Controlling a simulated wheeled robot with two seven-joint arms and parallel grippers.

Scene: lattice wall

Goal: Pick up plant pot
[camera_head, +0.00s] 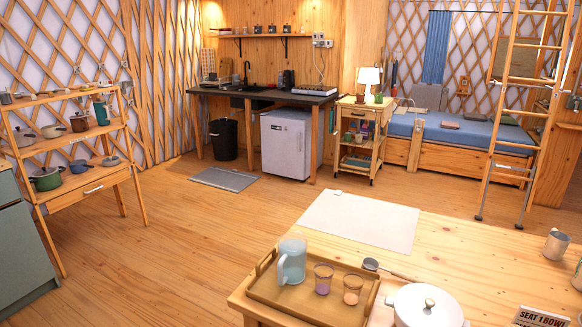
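A small green item (379,98) stands on top of the wooden cart (362,117) at the back, beside the lamp. It is too small to tell whether it is the plant pot. No other thing in view is clearly a plant pot. Neither of my grippers shows in the head view.
The wooden table (480,262) in front bears a tray (268,299) with a pitcher (292,262) and cups, a white pot (426,308) and a ladle. A shelf (85,180) stands left, a ladder (510,150) right. The floor (215,230) between is open.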

